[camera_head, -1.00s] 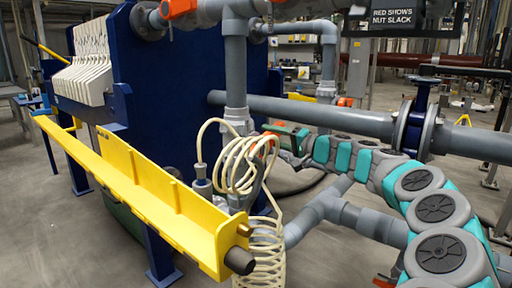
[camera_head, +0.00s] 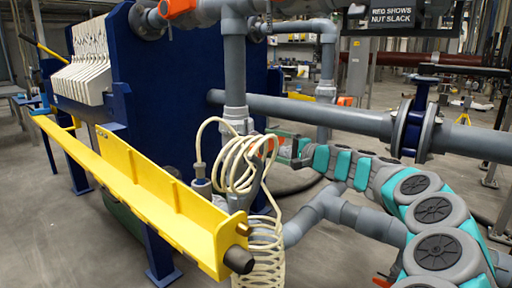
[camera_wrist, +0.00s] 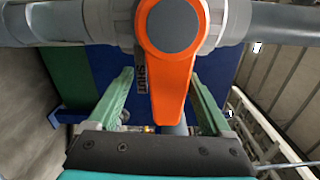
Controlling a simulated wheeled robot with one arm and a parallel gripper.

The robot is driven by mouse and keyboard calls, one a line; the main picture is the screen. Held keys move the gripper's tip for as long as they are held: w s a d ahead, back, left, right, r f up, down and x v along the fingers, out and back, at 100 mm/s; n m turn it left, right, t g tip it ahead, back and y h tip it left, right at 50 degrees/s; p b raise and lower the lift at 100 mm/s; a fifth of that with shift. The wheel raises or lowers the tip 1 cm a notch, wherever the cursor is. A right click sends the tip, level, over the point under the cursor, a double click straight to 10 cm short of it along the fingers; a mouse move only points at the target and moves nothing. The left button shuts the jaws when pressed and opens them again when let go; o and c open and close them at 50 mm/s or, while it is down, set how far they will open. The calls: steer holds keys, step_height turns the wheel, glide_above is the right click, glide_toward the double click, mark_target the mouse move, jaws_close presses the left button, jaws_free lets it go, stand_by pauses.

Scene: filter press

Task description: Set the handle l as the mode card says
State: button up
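An orange valve handle (camera_wrist: 175,65) with a grey round hub fills the top middle of the wrist view. Its lever points down in the picture, between the fingers of my gripper (camera_wrist: 157,78). The green fingers are open, one on each side of the lever, with a gap visible on both sides. A label reading "SHUT" (camera_wrist: 141,75) shows just left of the lever. In the head view my gripper (camera_head: 282,147) is partly hidden behind the coiled hose and pipe, and a bit of orange (camera_head: 270,144) shows there. I cannot make out a mode card.
A cream coiled hose (camera_head: 238,165) hangs before the grey upright pipe (camera_head: 235,60). A yellow beam (camera_head: 130,180) runs along the left. Another orange handle (camera_head: 180,7) sits at the top. A sign (camera_head: 390,17) reads "RED SHOWS NUT SLACK".

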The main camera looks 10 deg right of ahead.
mark_target(275, 144)
steer(key=shift+s+r, duration=0.1)
steer(key=shift+r, duration=0.05)
steer(key=shift+b+v, duration=0.65)
steer(key=shift+v, duration=2.75)
